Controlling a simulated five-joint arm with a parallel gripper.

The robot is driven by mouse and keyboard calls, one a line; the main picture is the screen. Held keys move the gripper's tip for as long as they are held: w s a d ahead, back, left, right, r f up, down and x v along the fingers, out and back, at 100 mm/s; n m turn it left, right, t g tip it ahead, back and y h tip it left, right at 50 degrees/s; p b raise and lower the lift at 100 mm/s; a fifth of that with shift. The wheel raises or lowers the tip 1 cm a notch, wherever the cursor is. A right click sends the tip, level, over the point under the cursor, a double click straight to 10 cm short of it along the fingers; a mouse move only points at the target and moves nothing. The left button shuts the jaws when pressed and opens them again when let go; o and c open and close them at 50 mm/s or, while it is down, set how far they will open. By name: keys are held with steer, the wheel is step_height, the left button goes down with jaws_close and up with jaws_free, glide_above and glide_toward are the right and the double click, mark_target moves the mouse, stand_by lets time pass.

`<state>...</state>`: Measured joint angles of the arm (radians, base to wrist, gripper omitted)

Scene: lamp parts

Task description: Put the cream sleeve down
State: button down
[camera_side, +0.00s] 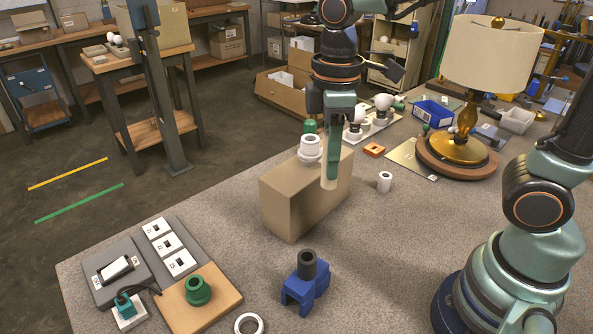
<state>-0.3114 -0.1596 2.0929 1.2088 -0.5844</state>
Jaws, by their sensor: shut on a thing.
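My gripper (331,178) points down in front of the cardboard box, shut on the cream sleeve (328,184). Only the sleeve's pale lower end shows below the green fingers; the fingers hide the rest. It hangs in the air, and the picture does not show clearly how far it is from the box or the table.
The cardboard box (290,207) stands on the speckled table, with a white part (309,148) near its top. A small white ring-ended cylinder (385,181) stands right of it. A blue holder (304,290) with a dark tube stands in front. A lamp (466,125) stands at back right.

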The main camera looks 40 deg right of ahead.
steer(key=shift+s+a+r+n, duration=0.3)
steer(key=shift+a+n, duration=0.2)
steer(key=shift+n, duration=0.4)
steer(key=f, duration=2)
steer(key=shift+s+a, duration=0.15)
steer(key=shift+a, duration=0.05)
steer(key=shift+f, duration=0.15)
steer(key=c, duration=0.6)
jaws_free()
steer(key=shift+c, duration=0.2)
